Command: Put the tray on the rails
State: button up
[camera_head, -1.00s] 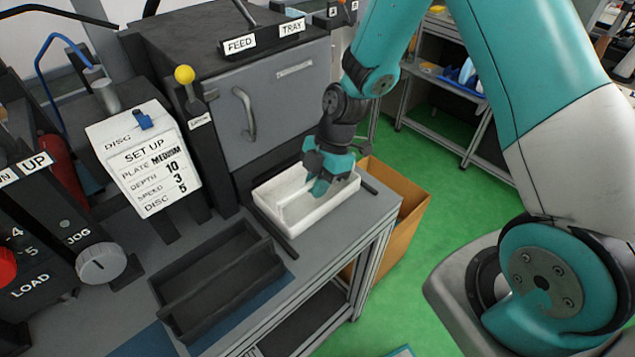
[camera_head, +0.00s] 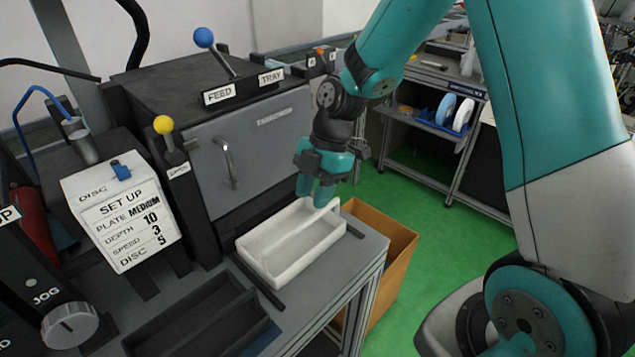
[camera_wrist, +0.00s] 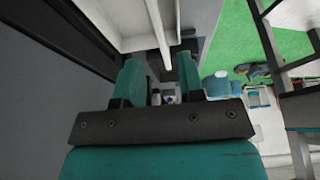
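The white tray (camera_head: 258,262) sits level at the mouth of the grey machine, over two dark rails (camera_head: 257,283) whose ends show on either side of it. I cannot tell how exactly it seats on them. My gripper (camera_head: 317,192) points down over the tray's right part, close to its white handle bar. In the wrist view my gripper's fingers (camera_wrist: 160,80) stand apart, with the white bar (camera_wrist: 157,35) between them and gaps at its sides. My gripper is open. The fingertips' exact height relative to the bar is hard to tell.
A dark two-slot rack (camera_head: 200,318) stands on the bench in front. The machine (camera_head: 262,150) with its closed door and lever is behind the tray. A set-up card (camera_head: 122,215) is at left. A cardboard box (camera_head: 395,245) stands right of the bench; green floor lies beyond.

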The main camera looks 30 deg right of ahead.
jog(key=v, duration=0.3)
jog(key=shift+s+a, duration=0.1)
jog(key=s+a+r+m, duration=0.4)
jog(key=s+m, duration=0.3)
jog(key=s, duration=0.2)
jog(key=s+a+r+m+t, duration=0.1)
jog(key=s+a+r+m, duration=0.3)
jog(key=s+r+m, duration=0.3)
jog(key=s, duration=0.3)
jog(key=shift+s+a+m, duration=0.3)
jog(key=shift+s, duration=0.05)
